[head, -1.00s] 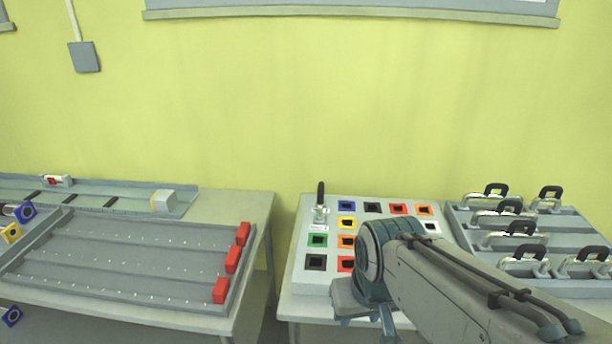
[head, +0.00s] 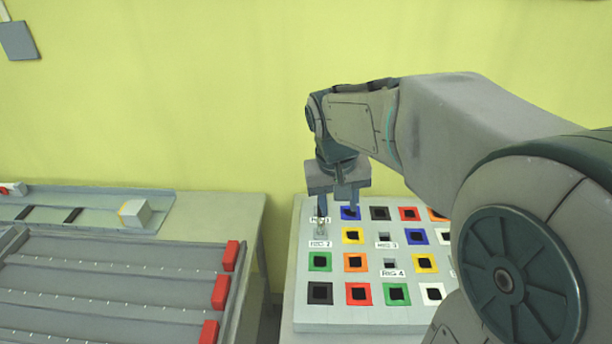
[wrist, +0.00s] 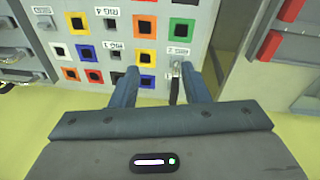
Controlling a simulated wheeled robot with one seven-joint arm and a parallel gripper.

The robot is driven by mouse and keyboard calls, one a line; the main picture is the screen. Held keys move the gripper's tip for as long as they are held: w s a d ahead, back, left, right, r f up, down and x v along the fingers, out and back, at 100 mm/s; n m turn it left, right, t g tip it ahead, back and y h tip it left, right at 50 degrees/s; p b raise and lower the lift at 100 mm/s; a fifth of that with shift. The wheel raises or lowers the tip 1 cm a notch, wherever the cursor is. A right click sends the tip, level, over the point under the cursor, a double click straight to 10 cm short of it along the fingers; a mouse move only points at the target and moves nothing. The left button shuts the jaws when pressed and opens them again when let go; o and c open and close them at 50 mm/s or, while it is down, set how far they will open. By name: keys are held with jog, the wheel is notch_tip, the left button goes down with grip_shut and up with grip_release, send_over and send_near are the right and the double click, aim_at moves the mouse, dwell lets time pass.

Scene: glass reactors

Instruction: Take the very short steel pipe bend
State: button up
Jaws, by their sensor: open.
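A small steel piece with a black upright handle (head: 321,223) stands at the upper left corner of the white socket board (head: 318,292), by a RIG label. Its exact bend shape is too small to tell. My gripper (head: 338,206) is open and points down over that corner. In the wrist view the steel piece (wrist: 175,74) and its dark handle lie between the two fingers of my gripper (wrist: 160,78), nearer the right finger. I see no finger clearly touching it. My fingers partly cover the piece in the head view.
The board has rows of coloured square sockets, such as a green one (head: 320,262) close by. A grey channelled tray (head: 110,275) with red end blocks (head: 221,292) lies on the left table, across a gap. The wall is behind. My arm covers the right side.

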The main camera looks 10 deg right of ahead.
jog(key=w+a+g+p, duration=0.1)
jog(key=w, duration=0.9)
jog(key=m+p, duration=0.2)
send_over(321, 214)
jog(key=w, duration=0.3)
jog(key=shift+g+h, duration=0.4)
jog(key=f, duration=0.9)
jog(key=shift+w+d+f, duration=0.1)
jog(key=shift+w+f, duration=0.1)
jog(key=shift+f, duration=0.05)
jog(key=shift+d+f+p, duration=0.15)
jog(key=shift+f+p, duration=0.35)
jog(key=shift+f, duration=0.9)
jog(key=shift+d+f+p, duration=0.15)
jog(key=shift+f+p, duration=0.3)
jog(key=shift+f, duration=0.9)
jog(key=shift+c, duration=0.3)
jog(key=shift+w, duration=0.1)
grip_shut()
